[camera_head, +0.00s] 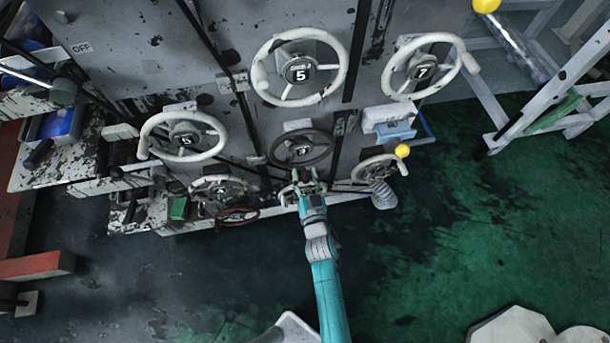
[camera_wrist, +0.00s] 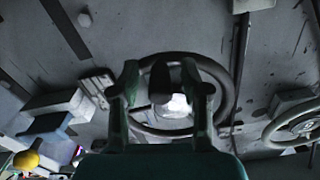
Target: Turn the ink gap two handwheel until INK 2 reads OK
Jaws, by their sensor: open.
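A dark handwheel (camera_head: 327,156) is on the grey machine front, just above my gripper (camera_head: 304,185) in the head view. The number on its hub is too small to read surely. In the wrist view a dark wheel rim (camera_wrist: 228,82) curves behind my gripper (camera_wrist: 164,85), whose two fingers stand apart on either side of the bright hub (camera_wrist: 175,106). My gripper is open; I cannot tell whether it touches the wheel. I cannot tell which wheel is labelled ink gap two, and no INK 2 reading is legible.
Pale handwheels marked 5 (camera_head: 344,68) and 7 (camera_head: 454,78) are above. A small red wheel (camera_head: 250,212) is low left. Green floor at right is mostly clear.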

